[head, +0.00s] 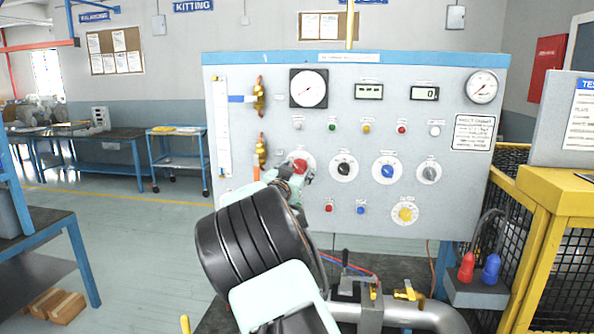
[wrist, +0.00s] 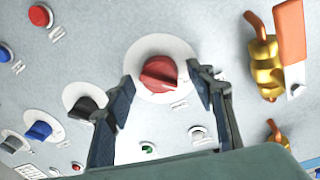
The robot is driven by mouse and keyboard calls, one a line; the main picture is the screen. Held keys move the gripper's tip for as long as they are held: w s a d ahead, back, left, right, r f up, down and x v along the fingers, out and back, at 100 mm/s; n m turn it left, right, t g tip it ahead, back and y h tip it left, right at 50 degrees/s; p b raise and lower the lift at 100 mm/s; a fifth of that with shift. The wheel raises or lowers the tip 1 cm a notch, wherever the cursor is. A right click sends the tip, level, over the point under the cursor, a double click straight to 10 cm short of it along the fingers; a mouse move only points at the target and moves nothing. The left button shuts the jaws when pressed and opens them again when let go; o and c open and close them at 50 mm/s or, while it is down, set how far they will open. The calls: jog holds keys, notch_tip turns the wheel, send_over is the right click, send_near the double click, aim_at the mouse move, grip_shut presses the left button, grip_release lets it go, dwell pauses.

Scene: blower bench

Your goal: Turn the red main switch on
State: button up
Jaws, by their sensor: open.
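The red main switch (head: 299,166) is a round red knob on a white dial plate, at the left end of the dial row on the grey panel (head: 470,215). In the wrist view the red switch (wrist: 159,73) shows a raised grip bar lying roughly across the picture. My gripper (wrist: 161,77) is open, with one dark finger on each side of the knob and visible gaps between them. It holds nothing. How far the fingertips are from the panel face I cannot tell. In the head view my arm hides the dial's lower left part.
The black (head: 344,168), blue (head: 387,170) and grey (head: 428,172) knobs stand in a row to the right. Brass valves (head: 259,95) are at the panel's left. A yellow knob (head: 405,213) sits lower. Metal piping (head: 410,315) runs below the panel.

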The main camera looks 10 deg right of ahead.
jog(key=shift+c, duration=0.3)
jog(key=c, duration=1.1)
jog(key=shift+m, duration=0.3)
jog(key=m+b, duration=0.2)
jog(key=m, duration=0.2)
jog(key=m+b, duration=0.1)
jog(key=m, duration=0.1)
jog(key=m+b, duration=0.1)
jog(key=m, duration=0.1)
jog(key=shift+r+m+g+y, duration=0.1)
jog(key=shift+m+g+y, duration=0.2)
jog(key=m+b, duration=0.2)
jog(key=m, duration=0.2)
jog(key=shift+d+y, duration=0.1)
jog(key=shift+y, duration=0.2)
jog(key=shift+r+m+y+b, duration=0.15)
jog(key=shift+m+y+b, duration=0.15)
jog(key=shift+m+b, duration=1.25)
jog(key=shift+r+m, duration=0.1)
jog(key=shift+m, duration=0.35)
